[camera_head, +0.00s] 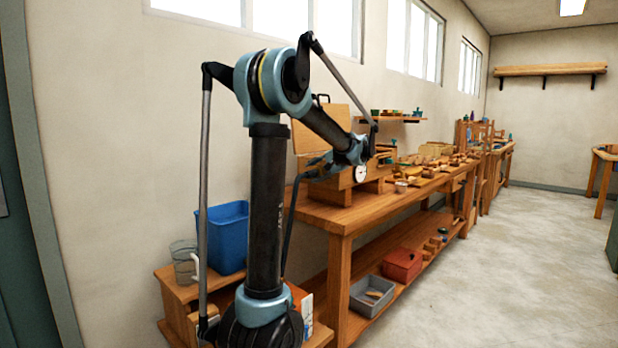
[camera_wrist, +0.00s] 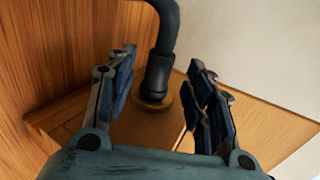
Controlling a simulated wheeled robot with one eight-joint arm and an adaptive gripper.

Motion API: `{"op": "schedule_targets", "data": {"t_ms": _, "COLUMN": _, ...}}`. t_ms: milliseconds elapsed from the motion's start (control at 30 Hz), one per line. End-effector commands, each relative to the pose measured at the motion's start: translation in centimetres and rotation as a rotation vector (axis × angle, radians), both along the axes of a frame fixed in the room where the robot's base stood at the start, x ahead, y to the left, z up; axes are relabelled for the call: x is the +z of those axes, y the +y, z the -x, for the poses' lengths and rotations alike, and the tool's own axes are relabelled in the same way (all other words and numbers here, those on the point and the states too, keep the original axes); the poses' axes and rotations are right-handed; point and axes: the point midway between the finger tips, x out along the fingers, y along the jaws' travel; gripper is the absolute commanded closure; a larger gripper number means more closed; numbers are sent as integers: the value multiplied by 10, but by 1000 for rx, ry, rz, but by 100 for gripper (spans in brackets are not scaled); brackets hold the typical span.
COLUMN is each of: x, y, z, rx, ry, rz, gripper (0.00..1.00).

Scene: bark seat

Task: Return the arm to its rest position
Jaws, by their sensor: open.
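My arm rises in the middle of the head view and bends down to the right, toward the wooden workbench (camera_head: 345,215). My gripper (camera_head: 318,165) is partly hidden there, beside a wooden box with a round dial (camera_head: 361,174). In the wrist view my gripper (camera_wrist: 163,85) is open, its two blue-grey fingers apart. A dark bent tube (camera_wrist: 160,70) shows between and beyond the fingers. Its lower end sits in a brass-coloured ring (camera_wrist: 152,102) on a wooden surface. I see a gap on both sides of the tube, and nothing is held.
A blue bin (camera_head: 222,237) and a glass jug (camera_head: 184,262) stand on a low wooden stand at the left. A grey tray (camera_head: 372,296) and a red box (camera_head: 402,265) lie on the bench's lower shelf. Wooden pieces crowd the bench top. The floor (camera_head: 520,270) at right is clear.

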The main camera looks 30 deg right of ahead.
Motion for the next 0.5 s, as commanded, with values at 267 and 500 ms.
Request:
{"op": "schedule_targets", "data": {"t_ms": 267, "x": 24, "y": -15, "z": 45, "rx": -2, "ry": 0, "rz": 0, "gripper": 52}}
{"op": "schedule_targets", "data": {"t_ms": 500, "x": 34, "y": -21, "z": 64, "rx": 0, "ry": 0, "rz": 0, "gripper": 52}}
